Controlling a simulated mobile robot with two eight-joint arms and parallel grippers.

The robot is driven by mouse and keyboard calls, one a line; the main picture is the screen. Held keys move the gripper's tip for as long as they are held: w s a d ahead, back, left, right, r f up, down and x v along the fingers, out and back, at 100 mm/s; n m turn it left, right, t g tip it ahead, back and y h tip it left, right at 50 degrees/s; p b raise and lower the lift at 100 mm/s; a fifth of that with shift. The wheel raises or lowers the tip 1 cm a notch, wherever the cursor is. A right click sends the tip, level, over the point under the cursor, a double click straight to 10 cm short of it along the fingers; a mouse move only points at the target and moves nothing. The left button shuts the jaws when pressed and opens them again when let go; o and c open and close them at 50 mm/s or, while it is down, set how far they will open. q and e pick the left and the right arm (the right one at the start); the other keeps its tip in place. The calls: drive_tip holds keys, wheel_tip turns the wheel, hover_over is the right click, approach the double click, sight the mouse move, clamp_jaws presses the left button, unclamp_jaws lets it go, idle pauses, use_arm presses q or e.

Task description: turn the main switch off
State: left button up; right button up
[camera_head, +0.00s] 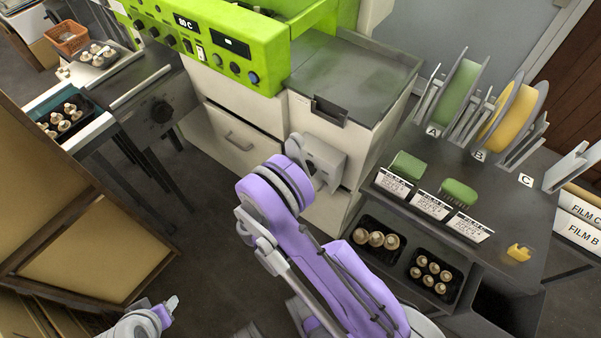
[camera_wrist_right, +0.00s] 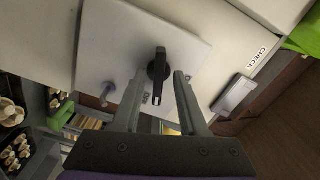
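The main switch is a black rotary handle (camera_wrist_right: 158,66) on a pale grey box (camera_wrist_right: 205,52) in the right wrist view. The same grey box (camera_head: 327,159) is on the white cabinet front in the head view, where the handle is hidden behind my arm. My right gripper (camera_wrist_right: 159,78) is open, its two fingers on either side of the handle with gaps showing; whether they touch it I cannot tell. The handle lies nearly in line with the fingers in that view. My left gripper (camera_head: 170,305) is low at the left, away from the switch, too small to read.
The green machine (camera_head: 225,45) with knobs is above the cabinet. A dark film table (camera_head: 520,225) with film rolls, labels and green brushes stands right, with mushroom trays (camera_head: 376,240) below. A wooden frame (camera_head: 85,250) is at the left. A CHECK label (camera_wrist_right: 254,58) is beside the box.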

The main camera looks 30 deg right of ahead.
drive_tip(key=b+v, duration=0.1)
drive_tip(key=v, duration=0.6)
drive_tip(key=shift+b, duration=0.4)
idle(0.3)
